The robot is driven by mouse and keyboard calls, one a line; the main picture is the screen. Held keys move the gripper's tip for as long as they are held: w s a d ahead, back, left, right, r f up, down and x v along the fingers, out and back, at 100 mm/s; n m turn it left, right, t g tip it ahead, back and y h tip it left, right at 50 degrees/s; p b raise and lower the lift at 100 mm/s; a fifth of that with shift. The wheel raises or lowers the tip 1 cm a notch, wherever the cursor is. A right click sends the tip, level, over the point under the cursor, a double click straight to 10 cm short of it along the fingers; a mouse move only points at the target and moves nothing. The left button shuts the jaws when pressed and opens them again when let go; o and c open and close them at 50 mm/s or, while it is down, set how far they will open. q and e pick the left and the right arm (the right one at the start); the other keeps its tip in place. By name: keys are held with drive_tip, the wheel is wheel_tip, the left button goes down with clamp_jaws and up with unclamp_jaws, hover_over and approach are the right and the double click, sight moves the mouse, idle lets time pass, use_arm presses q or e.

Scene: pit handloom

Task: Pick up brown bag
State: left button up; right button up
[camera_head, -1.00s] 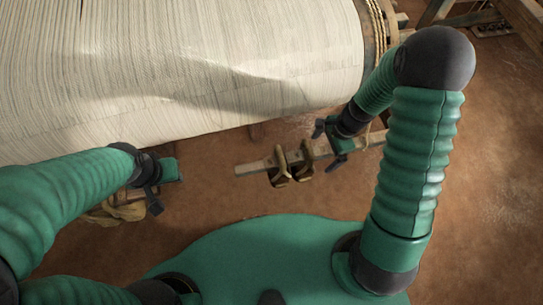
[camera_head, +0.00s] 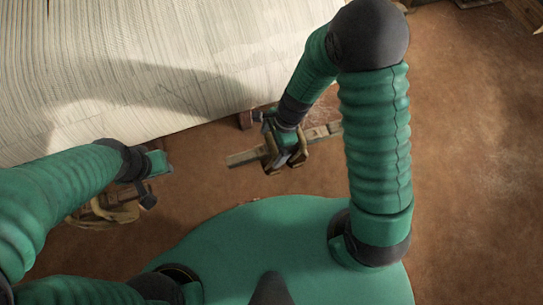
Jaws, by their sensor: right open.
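A tan-brown, bag-like thing (camera_head: 108,211) lies low at the left, partly hidden by my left arm; I cannot tell for sure that it is the brown bag. My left gripper (camera_head: 152,180) is just above and right of it, and its jaw gap is not clear. My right gripper (camera_head: 279,143) is open over a wooden bar. It overlaps a pair of brown curved pieces (camera_head: 271,160) on that bar and partly hides them. I cannot tell whether it touches them.
The wooden bar (camera_head: 243,158) runs below the loom's edge. The brown floor (camera_head: 470,160) is clear at the right.

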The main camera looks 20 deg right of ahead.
drive_tip(key=shift+w+a+f, duration=0.1)
drive_tip(key=shift+f, duration=0.05)
drive_tip(key=c, duration=1.8)
